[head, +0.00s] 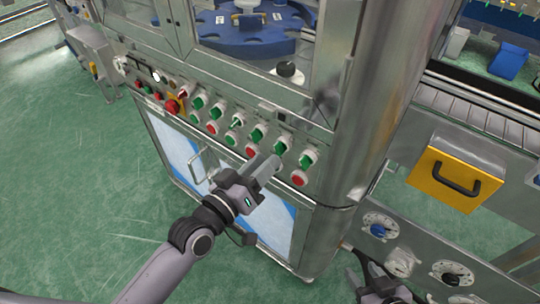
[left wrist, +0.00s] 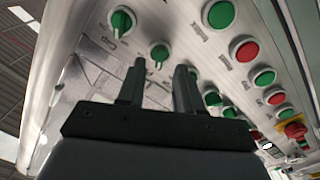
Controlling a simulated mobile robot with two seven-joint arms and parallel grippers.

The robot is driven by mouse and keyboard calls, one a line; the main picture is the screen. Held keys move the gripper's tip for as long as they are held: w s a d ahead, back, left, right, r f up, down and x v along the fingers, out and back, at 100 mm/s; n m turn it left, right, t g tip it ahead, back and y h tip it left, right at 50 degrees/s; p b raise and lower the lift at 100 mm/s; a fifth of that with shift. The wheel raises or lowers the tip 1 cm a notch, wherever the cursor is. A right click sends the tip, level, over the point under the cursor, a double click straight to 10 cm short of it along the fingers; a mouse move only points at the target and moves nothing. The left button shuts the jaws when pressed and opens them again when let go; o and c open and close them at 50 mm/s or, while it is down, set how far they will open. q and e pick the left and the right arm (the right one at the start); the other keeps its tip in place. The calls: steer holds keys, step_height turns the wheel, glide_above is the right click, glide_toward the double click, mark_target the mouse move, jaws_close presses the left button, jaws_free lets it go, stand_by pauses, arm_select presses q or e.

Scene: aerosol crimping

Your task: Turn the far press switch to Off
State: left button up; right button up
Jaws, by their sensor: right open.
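Green rotary switches run in a slanted row on the steel control panel, one of them at the right end (head: 307,160) in the head view. The labels are too small to read, so I cannot tell which is the far press switch. My left gripper (head: 268,166) is at the right part of the panel, hiding part of the lower row. In the left wrist view its two fingers (left wrist: 159,82) are apart with nothing between them. A green switch (left wrist: 159,53) shows just beyond the fingertips; contact is not visible. My right gripper (head: 364,272) is open and empty at the bottom.
Red buttons, such as the rightmost one (head: 299,179), and green buttons sit below the switches. A red emergency knob (head: 172,107) is at the panel's left. A door handle (head: 197,165) sticks out below. A yellow box (head: 450,180) and dials (head: 380,226) lie right.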

arm_select(q)
steer(key=shift+v, duration=1.95)
steer(key=s+a+f+m+g+y+p, duration=0.1)
steer(key=s+a+f+g+y, duration=0.3)
steer(key=s+a+f+y, duration=0.4)
steer(key=s+a+f+p, duration=0.1)
steer(key=s+a+f, duration=0.4)
steer(key=a+f, duration=0.2)
steer(key=shift+a+f, duration=0.25)
steer(key=shift+f, duration=0.2)
